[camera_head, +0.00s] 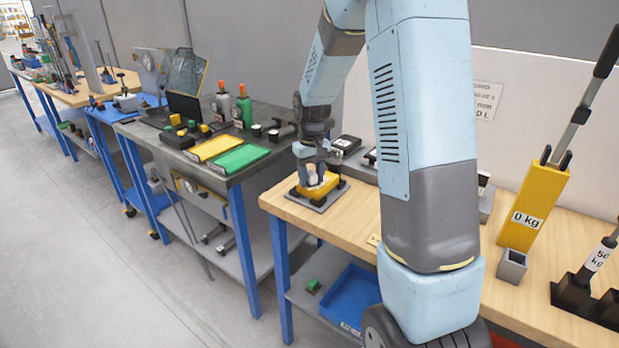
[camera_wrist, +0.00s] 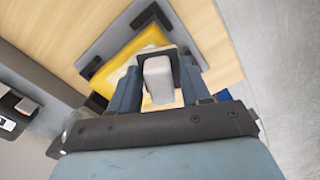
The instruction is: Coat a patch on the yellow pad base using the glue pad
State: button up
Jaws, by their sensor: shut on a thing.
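The yellow pad base (camera_head: 326,187) sits on a grey plate (camera_head: 310,204) with black corner brackets, near the left end of the wooden table. In the wrist view the yellow pad base (camera_wrist: 120,60) lies under and beyond the fingers. My gripper (camera_head: 313,174) is low over it, pointing down. In the wrist view my gripper (camera_wrist: 158,80) is shut on a light grey block, which looks like the glue pad (camera_wrist: 158,78). The block's underside is hidden, so I cannot tell whether it touches the yellow surface. Any glue patch is hidden.
A yellow 0 kg lever unit (camera_head: 533,208) stands at the right. A dark table (camera_head: 190,150) with yellow and green pads is at the left, across a gap.

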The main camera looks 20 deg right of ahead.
jog(key=shift+w+d, duration=0.8)
jog(key=shift+d, duration=0.35)
jog(key=shift+w+d, duration=0.75)
jog(key=shift+d, duration=0.35)
jog(key=shift+w+d+r, duration=0.1)
jog(key=shift+w+d, duration=0.2)
jog(key=shift+d, duration=0.15)
jog(key=shift+w+d+r, duration=0.1)
jog(key=shift+d+r, duration=0.1)
jog(key=shift+s+a+f, duration=0.1)
jog(key=shift+s+a, duration=0.65)
jog(key=shift+a, duration=0.4)
jog(key=shift+s+a, duration=0.8)
jog(key=shift+a, duration=0.3)
jog(key=shift+s+a+f, duration=0.1)
jog(key=shift+s+a, duration=0.65)
jog(key=shift+a, duration=0.4)
jog(key=shift+r, duration=3.05)
jog(key=shift+r, duration=0.1)
